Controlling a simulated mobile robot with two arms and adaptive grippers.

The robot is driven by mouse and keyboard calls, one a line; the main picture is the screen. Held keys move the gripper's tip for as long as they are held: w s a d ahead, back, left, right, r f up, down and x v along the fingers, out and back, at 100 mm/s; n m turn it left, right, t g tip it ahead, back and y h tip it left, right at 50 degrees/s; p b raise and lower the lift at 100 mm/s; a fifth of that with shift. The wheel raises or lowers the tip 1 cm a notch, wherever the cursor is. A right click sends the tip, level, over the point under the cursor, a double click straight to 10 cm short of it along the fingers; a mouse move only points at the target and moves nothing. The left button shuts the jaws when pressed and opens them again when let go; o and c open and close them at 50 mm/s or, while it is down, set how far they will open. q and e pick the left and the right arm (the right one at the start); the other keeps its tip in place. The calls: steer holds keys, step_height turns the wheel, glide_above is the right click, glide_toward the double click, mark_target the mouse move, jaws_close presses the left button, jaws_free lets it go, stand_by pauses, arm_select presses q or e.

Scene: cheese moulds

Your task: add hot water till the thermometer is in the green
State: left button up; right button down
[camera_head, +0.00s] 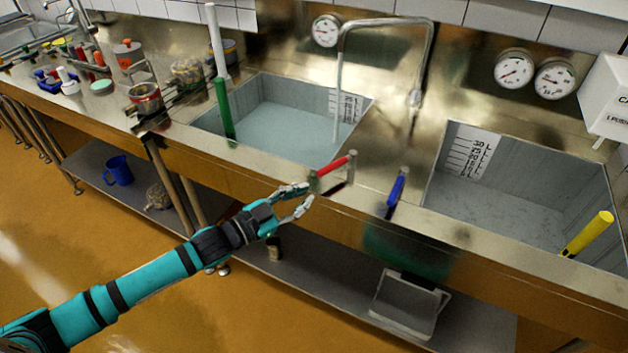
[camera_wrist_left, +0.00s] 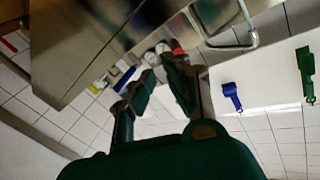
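The left basin (camera_head: 262,98) holds pale water (camera_head: 290,130). A curved tap (camera_head: 385,22) hangs over it; I cannot tell spout from any stream below. A round dial (camera_head: 326,31) is on the wall behind; its reading is too small to make out. A red lever (camera_head: 333,166) and a blue lever (camera_head: 397,188) stand on the front ledge. My left gripper (camera_head: 306,196) is open and empty, just left of and below the red lever, apparently not touching it. Its parted fingers show in the left wrist view (camera_wrist_left: 160,95). My right gripper is not in view.
A right basin (camera_head: 500,195) has a volume scale and a yellow-handled thing (camera_head: 588,234). Two more dials (camera_head: 514,69) (camera_head: 556,78) are above it. A green-and-white upright tool (camera_head: 223,105) stands at the left basin. A shelf below bears a blue mug (camera_head: 118,170).

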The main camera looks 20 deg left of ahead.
arm_select(q)
steer(key=s+d+m, duration=0.1)
steer(key=s+d+m+p, duration=0.1)
steer(key=d, duration=0.1)
steer(key=s+d+m+p, duration=0.1)
steer(key=m, duration=0.1)
steer(key=shift+d+y, duration=0.15)
steer(key=shift+y, duration=0.25)
jaws_close()
steer(key=w+d+m+y+p, duration=0.1)
steer(key=w, duration=0.1)
steer(key=w+d+r+m+t+y+p, duration=0.1)
steer(key=w+d+m, duration=0.1)
steer(key=w, duration=0.1)
steer(key=w+d+r+m+p, duration=0.1)
steer(key=w+d+m, duration=0.1)
steer(key=shift+w+d+t+y+p, duration=0.2)
steer(key=shift+w+t+y+p, duration=0.1)
steer(key=shift+t+y+p, duration=0.1)
steer(key=shift+w+a+f, duration=0.2)
steer(key=shift+w+a, duration=0.1)
steer(key=shift+a, duration=0.25)
steer(key=shift+w+a+f, duration=0.15)
steer(key=shift+w+a, duration=0.15)
steer(key=shift+a, duration=0.2)
steer(key=shift+w+a, duration=0.3)
steer(key=shift+a, duration=0.25)
